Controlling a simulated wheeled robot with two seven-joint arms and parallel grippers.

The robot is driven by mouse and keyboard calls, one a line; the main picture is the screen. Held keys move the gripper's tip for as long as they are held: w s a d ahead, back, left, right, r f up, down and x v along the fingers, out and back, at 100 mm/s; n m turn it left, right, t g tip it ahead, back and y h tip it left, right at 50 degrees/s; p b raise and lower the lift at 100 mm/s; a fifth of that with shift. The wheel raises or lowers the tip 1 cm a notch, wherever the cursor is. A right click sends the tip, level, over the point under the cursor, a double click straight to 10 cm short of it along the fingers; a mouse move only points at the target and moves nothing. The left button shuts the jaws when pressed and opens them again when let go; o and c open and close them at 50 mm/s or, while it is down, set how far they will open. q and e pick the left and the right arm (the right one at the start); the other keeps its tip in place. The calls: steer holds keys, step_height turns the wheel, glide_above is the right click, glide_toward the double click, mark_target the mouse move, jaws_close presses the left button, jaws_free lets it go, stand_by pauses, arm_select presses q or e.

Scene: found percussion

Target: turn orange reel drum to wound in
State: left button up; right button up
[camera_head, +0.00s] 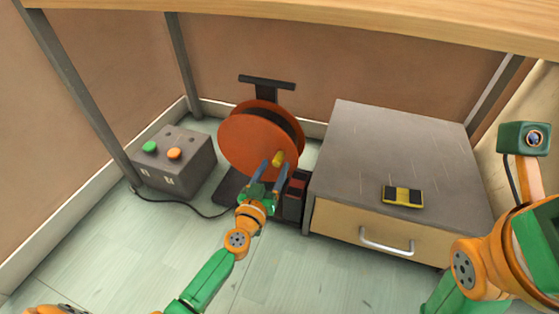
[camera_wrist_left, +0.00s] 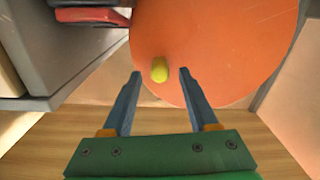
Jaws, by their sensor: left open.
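The orange reel drum (camera_head: 247,143) stands upright on a dark base on the floor, with a black handle bar above it. A yellow crank knob (camera_head: 278,158) sticks out near the right edge of its face. My left gripper (camera_head: 271,171) is open in front of the drum, just below the knob. In the left wrist view, the drum face (camera_wrist_left: 215,45) fills the upper middle. The knob (camera_wrist_left: 159,70) lies between the spread fingertips (camera_wrist_left: 160,73), nearer the left one, with no clear contact. My right arm shows at the right edge, but its fingertips are not visible.
A grey box (camera_head: 178,160) with a green and an orange button stands left, its black cable running toward the reel base. A grey-topped drawer cabinet (camera_head: 385,150) stands close right of the reel, with a yellow-black item (camera_head: 403,195) on top. A wooden tabletop (camera_head: 330,22) spans overhead.

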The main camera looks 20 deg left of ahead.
mark_target(275, 165)
arm_select(q)
steer(key=shift+w+b, duration=0.35)
steer(key=shift+w, duration=1.2)
jaws_close()
